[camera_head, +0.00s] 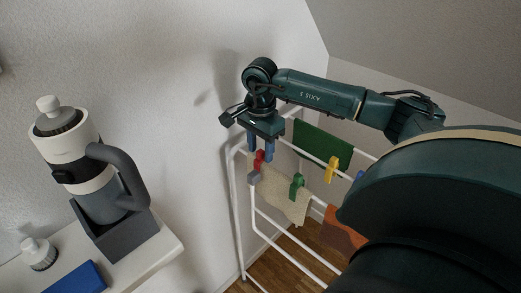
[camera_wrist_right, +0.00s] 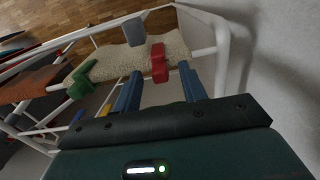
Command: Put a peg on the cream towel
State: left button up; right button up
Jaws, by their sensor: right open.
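The cream towel (camera_head: 285,194) hangs over a bar of a white drying rack. It carries a red peg (camera_head: 259,159), a grey peg (camera_head: 254,177) and a green peg (camera_head: 296,186). In the wrist view, the towel (camera_wrist_right: 185,43), red peg (camera_wrist_right: 159,63), grey peg (camera_wrist_right: 134,31) and green peg (camera_wrist_right: 82,78) also show. My right gripper (camera_head: 260,150) is open above the towel's near-wall end. Its blue fingers (camera_wrist_right: 160,72) lie on either side of the red peg, apart from it in the wrist view. My left gripper is out of view.
The white rack (camera_head: 237,200) stands close to the wall. A green towel (camera_head: 318,142) with a yellow peg (camera_head: 332,169) and an orange cloth (camera_head: 340,235) hang on it. A grey-and-white bottle (camera_head: 95,165) stands in a holder on a white shelf (camera_head: 150,258) at left.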

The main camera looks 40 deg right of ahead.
notch_tip(320, 180, up, 12)
dwell(0.3)
